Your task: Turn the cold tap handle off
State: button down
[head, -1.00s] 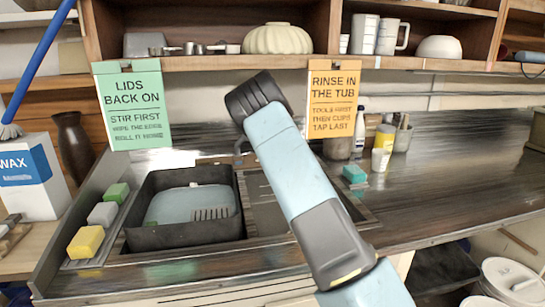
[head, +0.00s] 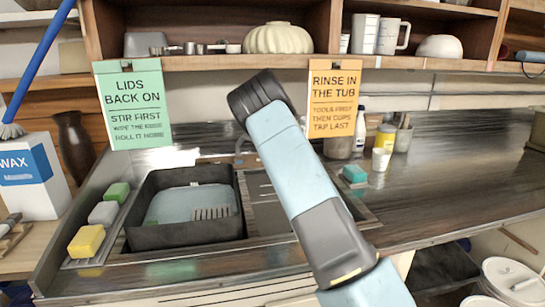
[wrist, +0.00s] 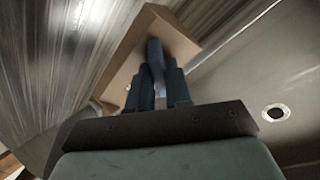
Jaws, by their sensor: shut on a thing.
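In the wrist view, my gripper (wrist: 159,82) has its two dark fingers close together around a narrow blue-grey piece (wrist: 154,52), which looks like the cold tap handle. Behind it is a tan, flat-faced block or panel (wrist: 135,70); I cannot tell what it belongs to. In the head view, my arm crosses the middle, and its black wrist end hides the gripper and the handle.
A dark tub (head: 183,240) with water and a rack sits in the left of the sink. Sponges (head: 87,241) line its left side. A green sign (head: 132,108) and an orange sign (head: 334,100) hang from the shelf. Cups and bottles stand right of the arm.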

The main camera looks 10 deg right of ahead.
jog(key=m+t, duration=0.1)
jog(key=m, duration=0.3)
jog(key=shift+m+y, duration=0.3)
jog(key=m, duration=0.4)
jog(key=shift+d+f+m+t, duration=0.1)
jog(key=shift+m+t, duration=0.2)
jog(key=shift+t, duration=0.1)
jog(key=c, duration=1.1)
grip_release()
jog(key=shift+c, duration=0.2)
jog(key=shift+s+r, duration=0.2)
jog(key=shift+r, duration=0.1)
jog(key=s+d, duration=0.2)
jog(key=s, duration=0.4)
jog(key=s+d+r, duration=0.1)
jog(key=s+d, duration=0.2)
jog(key=s, duration=0.3)
jog(key=shift+s+r, duration=0.3)
